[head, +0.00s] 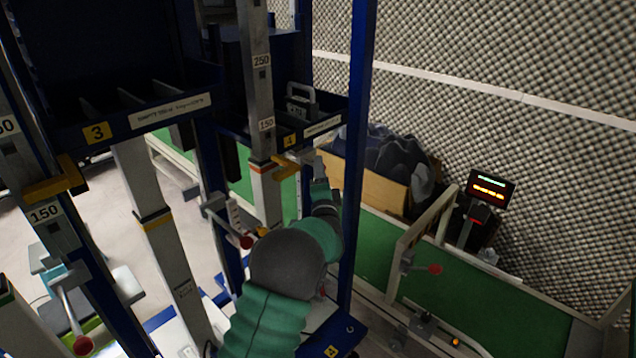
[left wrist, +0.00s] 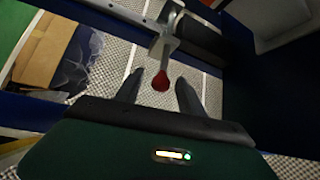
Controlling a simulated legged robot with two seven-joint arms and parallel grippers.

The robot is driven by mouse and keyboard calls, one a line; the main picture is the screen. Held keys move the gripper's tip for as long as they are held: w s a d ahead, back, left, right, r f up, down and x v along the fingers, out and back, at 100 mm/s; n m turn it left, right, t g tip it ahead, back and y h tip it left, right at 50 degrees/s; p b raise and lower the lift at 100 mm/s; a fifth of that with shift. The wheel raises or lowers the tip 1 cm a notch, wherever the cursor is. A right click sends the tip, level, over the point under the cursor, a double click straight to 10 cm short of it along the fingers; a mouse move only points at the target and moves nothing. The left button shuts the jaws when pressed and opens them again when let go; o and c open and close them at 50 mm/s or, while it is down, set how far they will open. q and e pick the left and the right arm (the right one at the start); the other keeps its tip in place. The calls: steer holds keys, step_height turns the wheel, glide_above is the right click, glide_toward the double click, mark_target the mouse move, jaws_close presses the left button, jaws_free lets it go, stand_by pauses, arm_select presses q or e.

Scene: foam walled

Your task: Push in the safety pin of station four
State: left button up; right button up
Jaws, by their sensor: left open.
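Station four is the dark blue shelf with a yellow "4" label (head: 290,140). A yellow latch-like piece (head: 287,165) sits on its post under the label. My left arm rises in front of it, and my left gripper (head: 320,178) is below the shelf's right end, partly hidden. In the left wrist view a red knob (left wrist: 161,82) on a light metal rod lies between the two open fingertips (left wrist: 158,90), apart from both as far as I can tell. I cannot see this knob in the head view. My right gripper is not in view.
Station three (head: 97,132) stands at left. A blue post (head: 355,150) stands close right of my left arm. Another red knob (head: 246,242) is on a lever left of my arm. A cardboard box (head: 372,185) and a green conveyor (head: 465,290) lie beyond, near the foam wall.

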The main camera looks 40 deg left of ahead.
arm_select(q)
steer(key=v, duration=1.6)
steer(key=shift+s+a+f, duration=0.2)
steer(key=shift+a+f, duration=0.15)
steer(key=shift+f, duration=0.05)
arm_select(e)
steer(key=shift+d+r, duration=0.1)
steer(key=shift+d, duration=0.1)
arm_select(q)
steer(key=shift+a, duration=0.25)
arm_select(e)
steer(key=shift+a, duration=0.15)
